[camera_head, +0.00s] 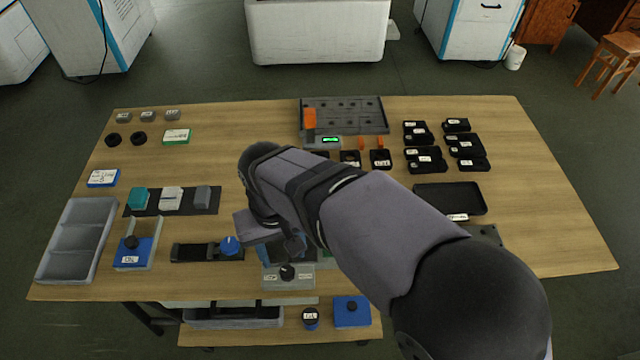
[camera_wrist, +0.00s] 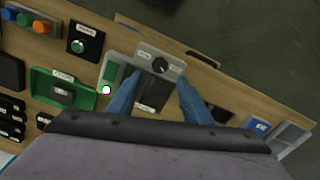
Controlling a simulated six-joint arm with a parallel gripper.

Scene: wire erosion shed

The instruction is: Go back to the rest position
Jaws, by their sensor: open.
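In the wrist view, my gripper (camera_wrist: 157,98) is open, with its two blue-grey fingers apart and nothing seen held between them. It is above a grey device with a black knob (camera_wrist: 160,66) and a dark slot. In the head view, the same grey device (camera_head: 300,283) shows at the table's front edge, partly under my gripper. My arm reaches in from the lower right and hides part of the table's middle and the gripper's fingertips there.
The wooden table (camera_head: 240,130) carries a grey compartment tray (camera_head: 61,268) at left, a slide with a blue knob (camera_head: 229,246), several black boxes (camera_head: 426,160) and a black tray (camera_head: 450,187) at right. A green tray (camera_wrist: 45,83) lies beside the device. The back left-centre is clear.

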